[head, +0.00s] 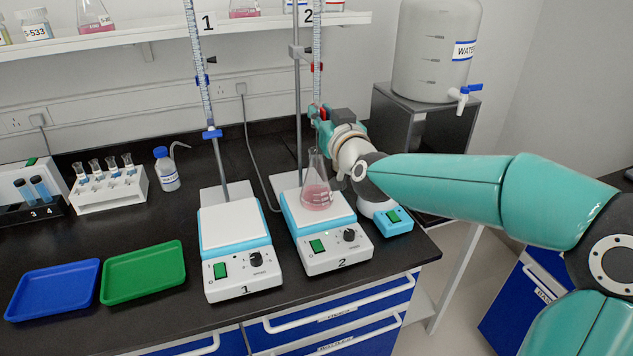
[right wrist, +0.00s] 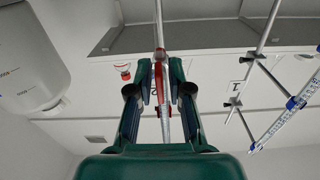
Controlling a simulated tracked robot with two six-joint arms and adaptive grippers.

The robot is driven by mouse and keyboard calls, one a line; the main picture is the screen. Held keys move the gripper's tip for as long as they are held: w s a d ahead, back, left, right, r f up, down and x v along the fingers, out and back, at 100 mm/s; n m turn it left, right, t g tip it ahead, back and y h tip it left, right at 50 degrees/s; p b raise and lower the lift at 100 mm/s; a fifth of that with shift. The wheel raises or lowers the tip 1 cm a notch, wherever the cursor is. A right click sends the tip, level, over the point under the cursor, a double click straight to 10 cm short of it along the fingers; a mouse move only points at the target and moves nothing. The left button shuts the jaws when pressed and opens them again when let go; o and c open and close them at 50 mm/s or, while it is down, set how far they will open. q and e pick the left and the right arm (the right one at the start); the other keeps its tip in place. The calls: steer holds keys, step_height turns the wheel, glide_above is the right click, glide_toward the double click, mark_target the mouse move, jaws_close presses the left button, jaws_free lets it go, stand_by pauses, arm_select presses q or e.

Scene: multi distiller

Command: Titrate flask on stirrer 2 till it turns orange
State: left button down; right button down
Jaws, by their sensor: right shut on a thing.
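The conical flask (head: 317,192) stands upright on the white plate of stirrer 2 (head: 337,258) and holds pink liquid. Burette 2 (head: 317,60) hangs upright above it on a stand. My right gripper (head: 322,115) is at the lower part of that burette, just above the flask's mouth. In the right wrist view the right gripper (right wrist: 159,92) is shut on the burette's red stopcock (right wrist: 158,74), between its fingers. The exact grip is partly hidden in the head view. My left gripper is not in view.
Stirrer 1 (head: 240,262) stands left of stirrer 2, with an empty plate under burette 1 (head: 202,90). Blue (head: 52,290) and green (head: 143,272) trays, a tube rack (head: 108,192) and a wash bottle (head: 166,170) are farther left. A water tank (head: 432,55) is at the right.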

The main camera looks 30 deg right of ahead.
steer(key=shift+a+f+n, duration=0.1)
steer(key=shift+f+n, duration=0.2)
steer(key=shift+f, duration=0.2)
steer(key=shift+r+n+p, duration=0.15)
steer(key=shift+n+p, duration=0.55)
steer(key=shift+n, duration=0.8)
steer(key=shift+n, duration=0.3)
